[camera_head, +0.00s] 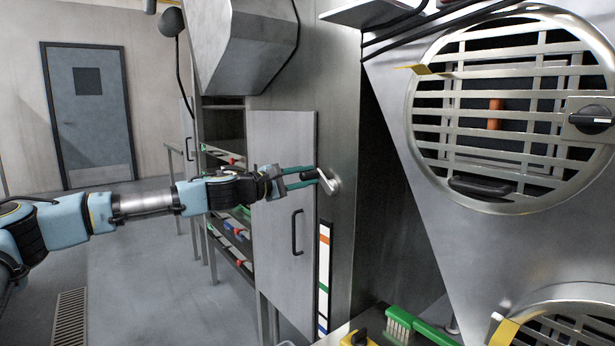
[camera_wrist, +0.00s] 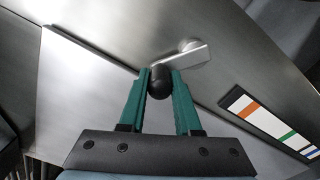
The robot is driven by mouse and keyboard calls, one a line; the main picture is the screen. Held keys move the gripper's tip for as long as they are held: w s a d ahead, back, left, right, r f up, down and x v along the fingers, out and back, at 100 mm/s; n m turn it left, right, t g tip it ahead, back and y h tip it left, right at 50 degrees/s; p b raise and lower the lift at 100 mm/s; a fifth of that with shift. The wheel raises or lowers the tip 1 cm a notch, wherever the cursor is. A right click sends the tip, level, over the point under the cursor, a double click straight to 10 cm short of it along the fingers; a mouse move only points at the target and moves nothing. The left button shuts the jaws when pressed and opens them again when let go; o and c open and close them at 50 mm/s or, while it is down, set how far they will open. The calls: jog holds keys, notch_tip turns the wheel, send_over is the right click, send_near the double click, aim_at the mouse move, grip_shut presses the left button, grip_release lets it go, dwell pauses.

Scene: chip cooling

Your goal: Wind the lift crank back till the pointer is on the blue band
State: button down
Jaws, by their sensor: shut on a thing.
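The lift crank (camera_head: 328,183) is a bright metal arm on the grey steel cabinet side, with a black knob handle. In the wrist view the crank arm (camera_wrist: 185,57) runs up and right from the knob (camera_wrist: 159,84) to its round hub. My gripper (camera_head: 312,178) has its green fingers closed around the knob, one on each side. An upright scale strip (camera_head: 324,275) below the crank has a black top and orange, green and blue bands on white, blue lowest. The strip also shows in the wrist view (camera_wrist: 268,124). I cannot make out a separate pointer.
A cabinet door (camera_head: 280,220) with a black handle is left of the crank. A round slatted grille (camera_head: 510,110) is at right. A green brush (camera_head: 415,325) lies low at right. Racks with coloured bins (camera_head: 235,235) stand behind my arm. Open floor lies at left.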

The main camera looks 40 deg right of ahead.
jog(key=shift+w+f+n, duration=0.25)
jog(key=shift+n, duration=0.35)
jog(key=c, duration=0.6)
grip_release()
jog(key=shift+a, duration=0.1)
